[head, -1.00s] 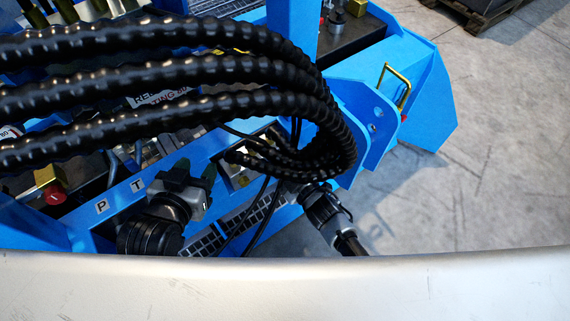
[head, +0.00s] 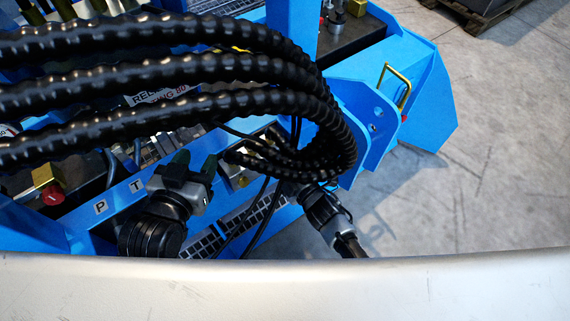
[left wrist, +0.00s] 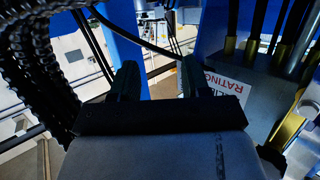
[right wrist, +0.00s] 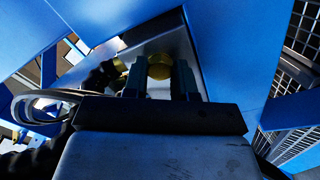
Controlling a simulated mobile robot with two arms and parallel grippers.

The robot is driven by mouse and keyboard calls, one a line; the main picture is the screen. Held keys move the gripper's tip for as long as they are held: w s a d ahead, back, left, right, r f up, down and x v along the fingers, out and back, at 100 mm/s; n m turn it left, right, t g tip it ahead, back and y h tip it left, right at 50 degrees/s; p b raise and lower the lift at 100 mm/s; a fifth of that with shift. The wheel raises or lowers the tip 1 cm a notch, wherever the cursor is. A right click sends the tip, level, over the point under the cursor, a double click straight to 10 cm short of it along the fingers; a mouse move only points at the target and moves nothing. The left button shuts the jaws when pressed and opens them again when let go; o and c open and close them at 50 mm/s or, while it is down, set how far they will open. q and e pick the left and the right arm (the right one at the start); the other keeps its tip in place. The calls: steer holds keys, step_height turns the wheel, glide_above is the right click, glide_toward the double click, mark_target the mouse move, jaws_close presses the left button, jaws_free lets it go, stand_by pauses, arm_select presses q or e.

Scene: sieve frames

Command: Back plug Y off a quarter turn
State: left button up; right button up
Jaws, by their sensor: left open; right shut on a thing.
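A round brass-coloured piece (right wrist: 159,67) sits between the fingertips of my right gripper (right wrist: 158,82) in the right wrist view. No letter is readable on it, so I cannot confirm that it is plug Y. The right gripper is shut on it, in front of a grey metal face. In the head view the right wrist shows, but its fingertips are hidden under the black hoses. My left gripper (head: 196,162) is open and empty above the blue frame, right of the P and T labels. Its spread fingers (left wrist: 157,82) also show in the left wrist view with nothing between them.
Thick black ribbed hoses (head: 165,70) arch across the left and middle, close above both grippers. Blue frame plates (head: 365,120) and a brass-coloured handle (head: 396,85) stand to the right. A white rating label (left wrist: 226,88) lies near the left gripper. Grey floor (head: 490,160) is open at right.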

steer(key=shift+f, duration=0.1)
arm_select(q)
steer(key=shift+f, duration=0.1)
arm_select(e)
steer(key=o, duration=0.9)
arm_select(q)
steer(key=shift+s, duration=0.1)
arm_select(e)
steer(key=shift+s+d, duration=0.1)
arm_select(q)
steer(key=s+a+f+g+y+p, duration=0.1)
steer(key=s+a+f+g+p, duration=0.1)
steer(key=s+f+g, duration=0.3)
steer(key=shift+s+a+f+g+y, duration=0.25)
steer(key=shift+g+y, duration=0.15)
steer(key=shift+g, duration=0.2)
arm_select(e)
steer(key=v, duration=1)
steer(key=shift+s+d, duration=0.2)
steer(key=shift+s, duration=0.1)
